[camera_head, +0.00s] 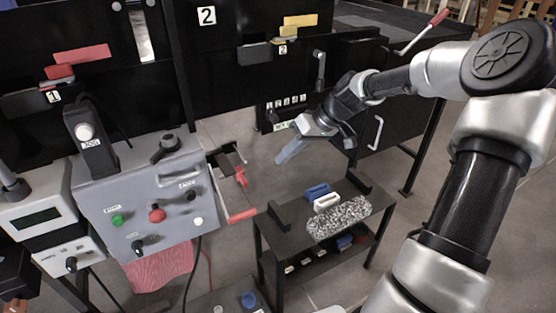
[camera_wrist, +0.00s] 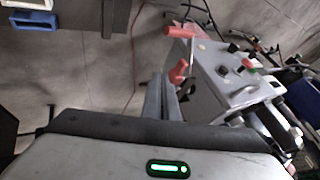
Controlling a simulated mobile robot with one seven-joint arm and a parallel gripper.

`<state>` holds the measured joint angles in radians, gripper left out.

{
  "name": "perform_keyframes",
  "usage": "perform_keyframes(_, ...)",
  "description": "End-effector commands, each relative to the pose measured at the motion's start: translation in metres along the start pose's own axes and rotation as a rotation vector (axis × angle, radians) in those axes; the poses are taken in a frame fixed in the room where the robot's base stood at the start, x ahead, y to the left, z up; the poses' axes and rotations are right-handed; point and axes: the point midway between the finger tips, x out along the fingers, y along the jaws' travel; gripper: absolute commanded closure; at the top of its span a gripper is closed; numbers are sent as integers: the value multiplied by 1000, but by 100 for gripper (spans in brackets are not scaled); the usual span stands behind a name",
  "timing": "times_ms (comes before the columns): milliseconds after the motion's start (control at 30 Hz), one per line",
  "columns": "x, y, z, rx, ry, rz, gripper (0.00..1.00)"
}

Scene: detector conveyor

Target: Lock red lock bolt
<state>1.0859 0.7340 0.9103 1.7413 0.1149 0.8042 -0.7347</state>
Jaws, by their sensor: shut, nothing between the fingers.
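A red bar with a red block (camera_head: 80,57) sits on the black panel marked 1, at the upper left of the head view. A small red lever (camera_head: 241,178) and a red handle (camera_head: 241,215) are at the right side of the grey control box. In the wrist view the red lever (camera_wrist: 178,72) appears just beyond my fingertips and the red handle (camera_wrist: 181,32) farther up. I cannot tell which red part is the lock bolt. My gripper (camera_head: 280,160) is shut and empty, right of the box, apart from the red parts in the head view.
The grey control box (camera_head: 135,205) has several knobs and buttons. A yellow bar (camera_head: 300,20) is on the panel marked 2. A low black table (camera_head: 277,240) holds blue and white pieces and a speckled one. Open floor lies between the box and the table.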

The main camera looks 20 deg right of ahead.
Motion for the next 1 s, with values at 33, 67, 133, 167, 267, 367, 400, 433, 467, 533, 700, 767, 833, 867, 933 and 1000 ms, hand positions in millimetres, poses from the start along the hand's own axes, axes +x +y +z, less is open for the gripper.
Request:
perform_keyframes(33, 13, 0, 2, -1, -3, -5, 100)
perform_keyframes(67, 20, 0, 2, 0, -3, -5, 100)
perform_keyframes(133, 35, 0, 2, -1, -4, -5, 100)
perform_keyframes(167, 42, 0, 2, -1, -3, -4, 100)
perform_keyframes(267, 64, 0, 2, 0, -3, -4, 100)
perform_keyframes(367, 83, 0, 2, -1, -3, -3, 100)
perform_keyframes(400, 85, -7, 1, -3, -2, -1, 100)
perform_keyframes(433, 86, -11, 0, -3, -1, 0, 100)
perform_keyframes(467, 88, -15, 1, -2, -2, 0, 100)
perform_keyframes(533, 92, -23, 0, -2, -1, 1, 100)
perform_keyframes(700, 97, -34, 0, 0, 0, 1, 100)
perform_keyframes(767, 97, -35, 0, 0, 0, 1, 100)
perform_keyframes(833, 97, -35, 0, 0, 0, 1, 100)
perform_keyframes(867, 97, -35, 0, 0, 1, 1, 100)
perform_keyframes(933, 97, -35, 0, 1, 1, 1, 100)
perform_keyframes(1000, 97, -35, 0, 0, 1, 1, 100)
